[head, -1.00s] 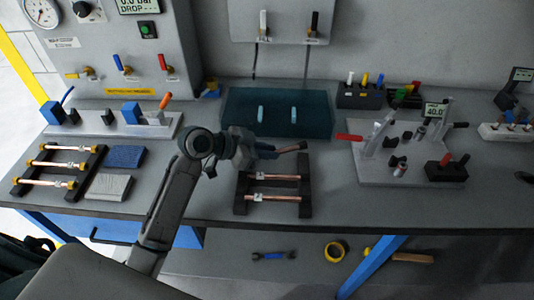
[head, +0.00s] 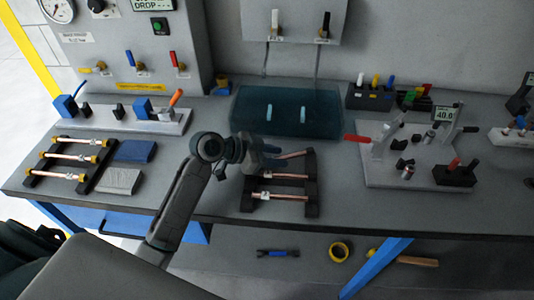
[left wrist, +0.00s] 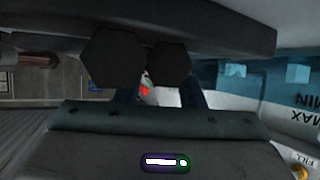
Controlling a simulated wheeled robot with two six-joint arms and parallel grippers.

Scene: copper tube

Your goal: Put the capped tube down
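A copper tube (head: 293,154) sticks out to the right from my left gripper (head: 268,156), at the back of a black rack (head: 312,192) in the head view. The gripper appears shut on it; the fingertips and the tube's left part are hidden. The tube slants against the others, and I cannot tell whether it touches the rack. Two copper tubes with silvery fittings (head: 290,176) lie across the rack in front of it. In the left wrist view, dark finger parts (left wrist: 140,62) fill the middle, and a brownish copper piece (left wrist: 35,60) shows at left. My right gripper is not in view.
A second rack (head: 38,178) with yellow-ended tubes stands at left, beside a blue pad (head: 136,150) and a grey pad (head: 120,181). A dark teal tray (head: 325,112) lies behind my gripper. A lever fixture (head: 395,172) stands at right. Bench between rack and fixture is clear.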

